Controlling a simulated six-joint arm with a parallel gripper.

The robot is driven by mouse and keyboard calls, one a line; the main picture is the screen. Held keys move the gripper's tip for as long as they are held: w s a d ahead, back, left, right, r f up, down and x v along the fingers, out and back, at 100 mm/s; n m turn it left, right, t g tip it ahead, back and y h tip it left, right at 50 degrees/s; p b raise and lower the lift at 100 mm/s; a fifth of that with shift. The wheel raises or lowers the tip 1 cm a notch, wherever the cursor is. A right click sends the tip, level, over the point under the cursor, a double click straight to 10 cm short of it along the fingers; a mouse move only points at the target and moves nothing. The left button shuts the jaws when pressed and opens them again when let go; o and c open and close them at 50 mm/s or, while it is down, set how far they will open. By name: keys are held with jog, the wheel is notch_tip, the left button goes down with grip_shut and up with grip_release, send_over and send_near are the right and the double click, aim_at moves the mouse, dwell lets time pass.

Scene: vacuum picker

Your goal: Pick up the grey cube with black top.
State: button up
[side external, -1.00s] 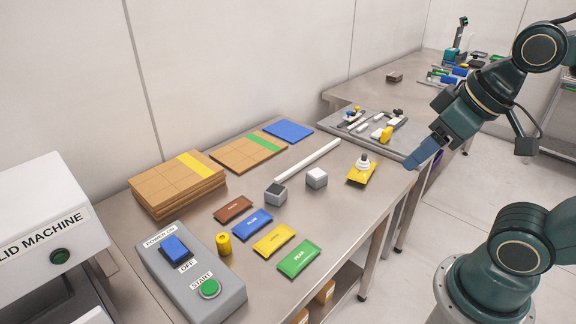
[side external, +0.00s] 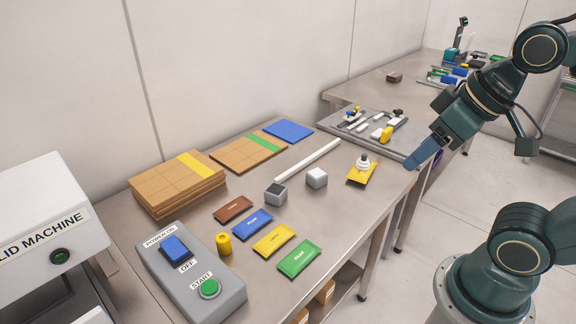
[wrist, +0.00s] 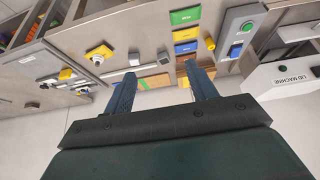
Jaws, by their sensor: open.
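The grey cube with black top (side external: 276,194) stands on the steel table near its middle, left of a similar grey cube with a white top (side external: 316,178). In the wrist view the black-topped cube (wrist: 163,57) is small and shows between my fingers. My gripper (side external: 414,161) hangs beyond the table's right edge in the side view, well away from the cube. In the wrist view my gripper (wrist: 161,72) has its two blue fingers spread apart with nothing held between them.
A yellow pad with a white suction cup (side external: 362,168) lies between my gripper and the cubes. A white bar (side external: 308,160) lies behind the cubes. Brown, blue (side external: 252,224), yellow and green packets and a yellow cylinder (side external: 224,244) lie in front. A control box (side external: 222,296) stands front left.

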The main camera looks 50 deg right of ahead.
jog(key=o, duration=0.3)
jog(key=shift+o, duration=0.2)
jog(key=shift+w, duration=0.1)
jog(key=w+a+r+n+g+y, duration=0.1)
jog(key=w+r+n+g+y, duration=0.15)
jog(key=w+n, duration=1.4)
jog(key=w+d+f+n+g+y, duration=0.1)
jog(key=w+d+f, duration=0.3)
jog(key=w+f, duration=0.6)
jog(key=w+d+f+n+g, duration=0.3)
jog(key=w+d+f, duration=0.1)
jog(key=w+f, duration=0.6)
jog(key=shift+w+f+y, duration=0.3)
jog(key=shift+w+y, duration=0.05)
jog(key=shift+w, duration=0.3)
